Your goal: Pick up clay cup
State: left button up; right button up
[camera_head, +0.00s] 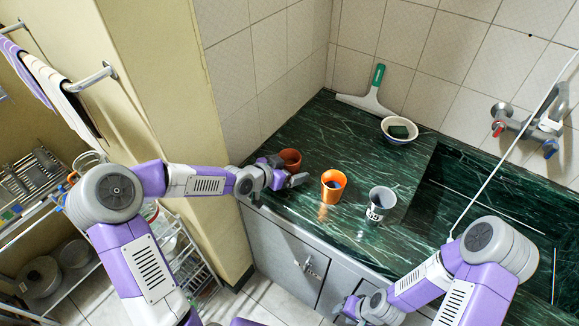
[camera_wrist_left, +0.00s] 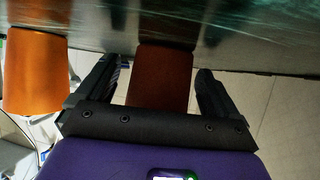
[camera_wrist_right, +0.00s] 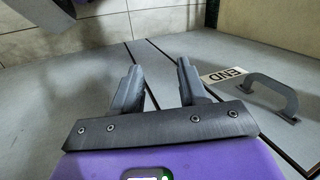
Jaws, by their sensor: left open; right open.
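The clay cup (camera_head: 290,160) is reddish brown and stands on the green marble counter near the tiled wall. My left gripper (camera_head: 283,176) is at the cup with its fingers open. In the left wrist view the clay cup (camera_wrist_left: 160,78) lies between the two open fingers of my left gripper (camera_wrist_left: 160,90), with gaps on both sides. My right gripper (camera_head: 350,306) is low in front of the cabinets. In the right wrist view my right gripper (camera_wrist_right: 160,90) is open and empty.
A bowl (camera_head: 399,130) and a squeegee (camera_head: 370,100) are at the back. The sink (camera_head: 490,200) is at the right. A cabinet handle (camera_wrist_right: 272,92) is near my right gripper.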

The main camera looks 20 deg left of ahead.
pick_arm(q)
jog(key=c, duration=1.1)
jog(key=shift+c, duration=0.4)
jog(key=shift+r, duration=0.1)
